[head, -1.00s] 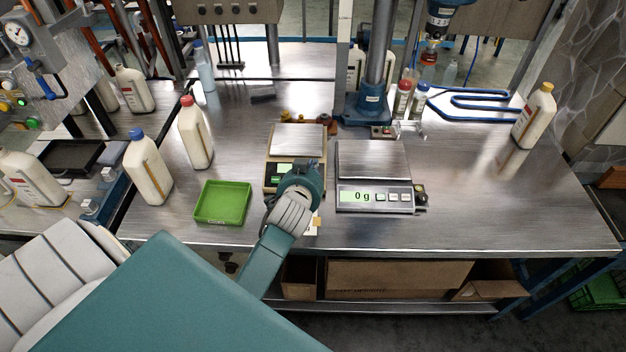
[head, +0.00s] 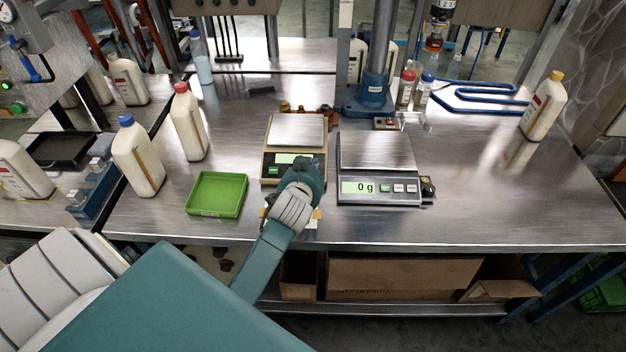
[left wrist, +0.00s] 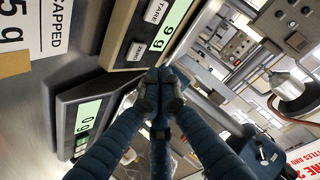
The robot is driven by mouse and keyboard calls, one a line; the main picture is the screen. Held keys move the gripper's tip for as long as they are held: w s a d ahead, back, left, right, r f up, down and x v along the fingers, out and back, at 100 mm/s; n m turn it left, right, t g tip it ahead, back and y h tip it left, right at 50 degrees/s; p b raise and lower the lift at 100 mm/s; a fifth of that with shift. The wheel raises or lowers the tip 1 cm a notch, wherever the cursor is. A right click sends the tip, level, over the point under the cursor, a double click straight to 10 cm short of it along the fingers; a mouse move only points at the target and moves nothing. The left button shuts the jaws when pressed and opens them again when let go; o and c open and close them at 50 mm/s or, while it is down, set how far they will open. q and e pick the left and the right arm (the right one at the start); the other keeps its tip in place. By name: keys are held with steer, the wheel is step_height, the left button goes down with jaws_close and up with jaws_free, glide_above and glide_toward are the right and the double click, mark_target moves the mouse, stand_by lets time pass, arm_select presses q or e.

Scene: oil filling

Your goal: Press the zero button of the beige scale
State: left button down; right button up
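The beige scale (head: 268,160) stands on the metal table with a bare steel plate on top. My left gripper (head: 304,178) is over the right part of its front panel and hides the buttons there. The display and a green button at the panel's left still show. In the left wrist view, the gripper's fingers (left wrist: 158,88) are together with nothing between them, close to the beige scale's panel edge (left wrist: 125,68). The zero button (left wrist: 135,51) and the TARE button (left wrist: 157,11) show on that panel. I cannot tell whether the fingertips touch the panel. The right gripper is not in view.
A grey scale (head: 380,188) reading 0 g stands just right of the beige one. A green tray (head: 217,212) and bottles with red (head: 190,125) and blue (head: 138,160) caps stand to the left.

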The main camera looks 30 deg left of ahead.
arm_select(q)
steer(key=shift+w+a+f+b, duration=0.1)
steer(key=shift+w+f+b, duration=0.05)
steer(key=shift+f, duration=0.3)
steer(key=shift+w+a+f+b, duration=0.1)
steer(key=shift+w+f+b, duration=0.05)
steer(key=shift+f, duration=0.25)
steer(key=shift+f, duration=0.1)
stand_by(0.7)
steer(key=shift+w+f, duration=0.1)
steer(key=shift+f, duration=0.15)
steer(key=shift+w+a+f+b, duration=0.1)
steer(key=shift+f+b, duration=0.2)
steer(key=shift+f, duration=0.1)
stand_by(0.9)
steer(key=shift+s+r+p, duration=0.25)
steer(key=shift+r+p, duration=0.5)
steer(key=shift+p, duration=0.2)
